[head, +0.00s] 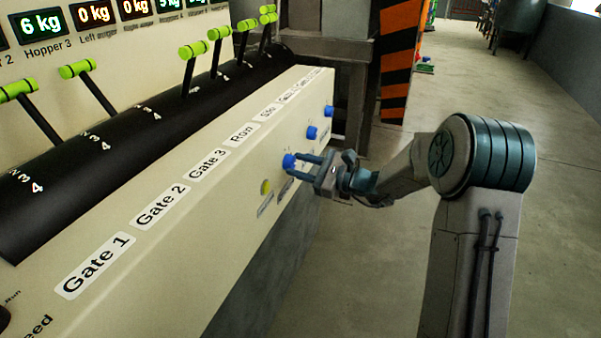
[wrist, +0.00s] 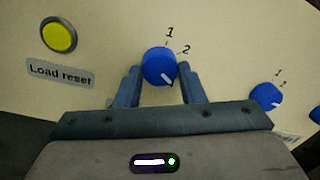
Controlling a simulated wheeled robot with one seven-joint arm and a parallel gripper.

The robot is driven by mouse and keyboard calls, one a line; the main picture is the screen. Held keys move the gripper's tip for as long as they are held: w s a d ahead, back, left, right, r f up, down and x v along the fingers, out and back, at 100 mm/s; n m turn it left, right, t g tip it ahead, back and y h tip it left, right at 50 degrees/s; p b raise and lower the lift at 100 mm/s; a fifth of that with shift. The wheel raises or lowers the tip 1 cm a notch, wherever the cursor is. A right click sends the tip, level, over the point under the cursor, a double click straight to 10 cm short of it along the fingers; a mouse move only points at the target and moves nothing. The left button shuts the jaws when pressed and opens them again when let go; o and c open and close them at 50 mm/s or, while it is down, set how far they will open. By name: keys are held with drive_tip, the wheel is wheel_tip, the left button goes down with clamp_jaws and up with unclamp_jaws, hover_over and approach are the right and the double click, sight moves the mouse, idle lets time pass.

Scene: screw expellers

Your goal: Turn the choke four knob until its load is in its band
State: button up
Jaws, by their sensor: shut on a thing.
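My gripper (head: 298,168) is at the front face of the cream panel, its fingers around a blue knob (head: 289,160). In the wrist view the same knob (wrist: 158,64) sits between the two fingers, which are shut on it. A pale pointer line on the knob aims down and right. Printed marks 1 and 2 show above it; other marks are hidden by my gripper. The knob's own name label is not readable, so I cannot tell which choke it is.
A yellow button (wrist: 59,35) labelled "Load reset" is left of the held knob. Another blue knob (wrist: 266,96) is to its right. Green-handled levers (head: 78,68) stand on the black sloped top, below kg displays (head: 43,25). Open floor (head: 560,200) lies right of the panel.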

drive_tip(key=n+b, duration=0.1)
drive_tip(key=b, duration=0.1)
drive_tip(key=n+b, duration=0.3)
drive_tip(key=shift+d+f+n+b, duration=0.1)
drive_tip(key=shift+f+n+b, duration=0.15)
drive_tip(key=shift+n+b, duration=0.15)
drive_tip(key=shift+w+r+n+y+b, duration=0.15)
drive_tip(key=shift+n+y+b, duration=0.15)
drive_tip(key=shift+n+b, duration=0.55)
drive_tip(key=shift+r, duration=0.1)
drive_tip(key=o, duration=1)
drive_tip(key=p+v, duration=0.3)
drive_tip(key=v, duration=1)
drive_tip(key=shift+d, duration=0.4)
